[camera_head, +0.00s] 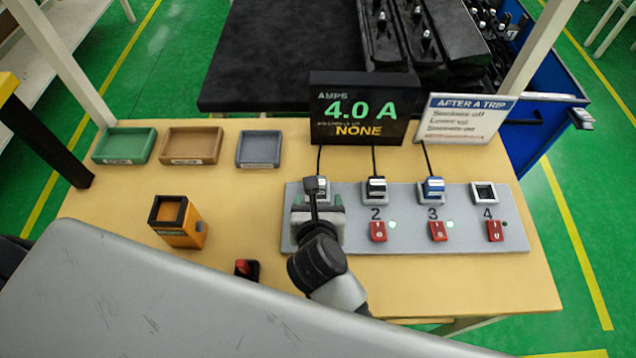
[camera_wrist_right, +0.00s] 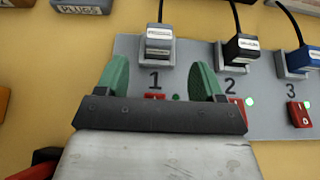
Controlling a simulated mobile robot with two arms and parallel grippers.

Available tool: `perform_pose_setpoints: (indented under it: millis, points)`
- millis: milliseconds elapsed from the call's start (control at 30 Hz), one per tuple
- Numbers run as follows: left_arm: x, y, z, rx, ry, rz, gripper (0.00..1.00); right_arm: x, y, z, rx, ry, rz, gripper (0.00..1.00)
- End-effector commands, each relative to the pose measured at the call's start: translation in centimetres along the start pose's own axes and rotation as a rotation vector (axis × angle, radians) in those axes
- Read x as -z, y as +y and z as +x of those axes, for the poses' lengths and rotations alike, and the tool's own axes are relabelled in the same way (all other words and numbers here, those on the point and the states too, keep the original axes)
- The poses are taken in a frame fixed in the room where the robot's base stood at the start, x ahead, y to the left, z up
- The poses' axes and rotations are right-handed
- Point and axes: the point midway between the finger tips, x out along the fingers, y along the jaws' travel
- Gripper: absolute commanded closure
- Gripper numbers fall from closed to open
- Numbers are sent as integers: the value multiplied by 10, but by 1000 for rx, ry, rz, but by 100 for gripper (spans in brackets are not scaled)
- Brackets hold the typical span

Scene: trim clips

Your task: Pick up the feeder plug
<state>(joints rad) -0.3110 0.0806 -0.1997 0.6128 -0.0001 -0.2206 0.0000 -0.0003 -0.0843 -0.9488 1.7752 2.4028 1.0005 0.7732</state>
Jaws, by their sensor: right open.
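Three plugs sit in the sockets of a grey power strip (camera_head: 460,238): a grey one at socket 1 (camera_wrist_right: 158,42), a black one (camera_head: 375,188) at socket 2 and a blue one (camera_head: 433,187) at socket 3. Their small labels are too blurred to read, so I cannot tell which is the feeder plug. My right gripper (camera_head: 318,205) is open over socket 1 and partly hides it. In the wrist view its green fingers (camera_wrist_right: 160,80) point toward the grey plug, with nothing between them. My left gripper is not in view.
Socket 4 (camera_head: 484,193) is empty. Red rocker switches (camera_head: 437,231) line the strip. A display (camera_head: 362,108) reads 4.0 A and NONE, beside a sign (camera_head: 465,119). Three trays (camera_head: 190,146), an orange box (camera_head: 178,224) and a red-topped object (camera_head: 245,268) stand left. Cords rise behind the plugs.

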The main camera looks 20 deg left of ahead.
Motion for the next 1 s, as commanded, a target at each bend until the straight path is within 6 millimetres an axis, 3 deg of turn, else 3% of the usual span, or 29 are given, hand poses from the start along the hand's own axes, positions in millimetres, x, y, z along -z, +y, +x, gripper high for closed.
perform_pose_setpoints:
  millis: [267, 533, 867, 1000]
  points:
    - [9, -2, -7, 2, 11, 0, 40, -4, 0, 22, 2, -3, -3, 32]
    - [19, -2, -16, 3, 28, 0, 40, -5, 2, 58, 2, -2, -4, 32]
    - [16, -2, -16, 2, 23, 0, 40, -4, 2, 64, 1, -2, 0, 32]
    - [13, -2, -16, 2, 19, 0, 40, -4, 2, 64, 1, -2, -1, 53]
